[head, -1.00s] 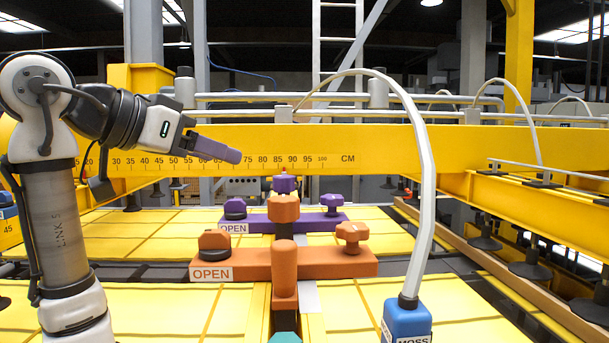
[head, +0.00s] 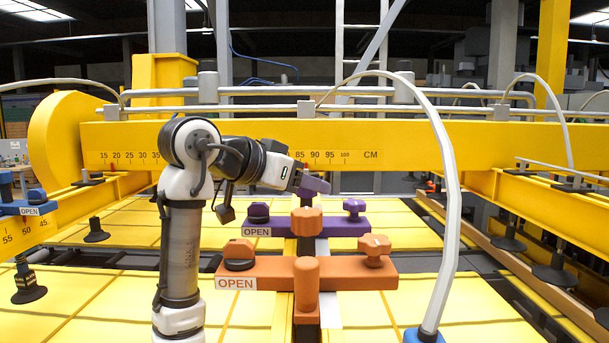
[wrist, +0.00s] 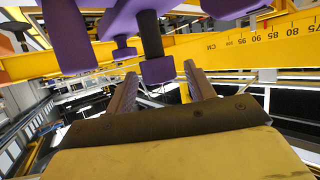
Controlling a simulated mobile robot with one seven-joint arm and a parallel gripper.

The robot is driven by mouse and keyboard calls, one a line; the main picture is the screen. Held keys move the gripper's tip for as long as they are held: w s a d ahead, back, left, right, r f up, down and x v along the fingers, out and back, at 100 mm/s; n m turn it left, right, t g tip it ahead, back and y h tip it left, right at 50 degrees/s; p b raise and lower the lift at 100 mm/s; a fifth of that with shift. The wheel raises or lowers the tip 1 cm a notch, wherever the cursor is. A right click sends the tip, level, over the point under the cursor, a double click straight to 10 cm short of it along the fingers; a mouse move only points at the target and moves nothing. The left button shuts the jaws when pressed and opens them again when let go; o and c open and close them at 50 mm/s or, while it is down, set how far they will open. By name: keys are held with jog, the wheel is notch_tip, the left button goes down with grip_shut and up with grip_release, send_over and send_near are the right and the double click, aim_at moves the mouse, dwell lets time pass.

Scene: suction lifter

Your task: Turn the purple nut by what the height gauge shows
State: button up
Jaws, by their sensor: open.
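The purple nut (wrist: 157,70) sits on a dark stem and shows in the wrist view just past my fingertips, roughly in line with the gap between them. In the head view my gripper hides most or all of it, above the purple crossbar (head: 322,228). My gripper (head: 313,185) is open and empty; its two fingers (wrist: 160,88) are apart in the wrist view. I cannot tell whether they touch the nut. No separate height gauge can be made out; a yellow centimetre scale (head: 125,158) runs along the beam behind.
An orange crossbar (head: 335,274) with orange knobs stands nearer, in front of the purple one. Purple knobs (head: 354,207) flank the nut's post. A white hose (head: 449,230) arches on the right. Suction cups (head: 28,288) and a blue bar (head: 20,208) are at the left.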

jog(key=shift+w+d+f, duration=0.1)
jog(key=shift+w+d, duration=0.1)
jog(key=shift+d, duration=0.05)
jog(key=c, duration=1)
jog(key=shift+m+g+h, duration=0.3)
jog(key=shift+m+g, duration=0.1)
jog(key=m+g+h, duration=0.2)
jog(key=m+g, duration=0.1)
jog(key=shift+w+m+g, duration=0.1)
jog(key=shift+m+g, duration=0.2)
jog(key=shift+a+m+g+h, duration=0.1)
jog(key=shift+m+g+h, duration=0.3)
jog(key=shift+m+g, duration=1.2)
jog(key=shift+g, duration=0.3)
